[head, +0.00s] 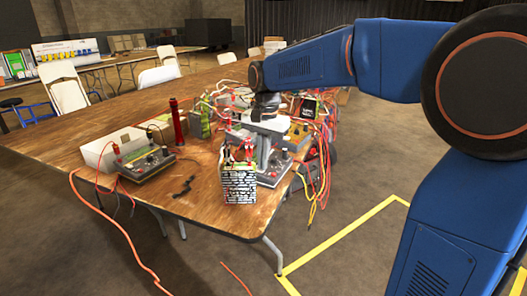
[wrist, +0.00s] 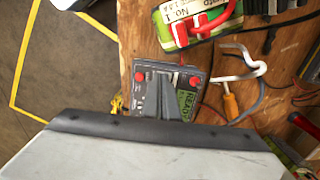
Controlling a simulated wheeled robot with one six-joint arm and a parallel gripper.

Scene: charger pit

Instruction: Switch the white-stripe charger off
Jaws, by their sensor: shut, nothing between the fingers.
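A dark grey charger (wrist: 144,98) with red knobs and a lit green display shows in the wrist view. I cannot make out clearly whether it bears a white stripe. My gripper (wrist: 172,84) is shut and empty, its fingers lying across the middle of this charger's panel in the picture and hiding part of it. Whether the tips touch a switch cannot be told. In the head view my gripper (head: 262,168) points down over a grey charger (head: 273,174) near the table's front corner. Another grey charger (head: 147,162) sits further left on the table.
A battery with a patterned side (head: 239,184) stands in front of the gripper. A green battery with red clamps (wrist: 200,22) is close to the charger in the wrist view. Cables crowd the table behind and right. A red torch (head: 177,122) stands left. Bare wood (head: 205,160) lies between.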

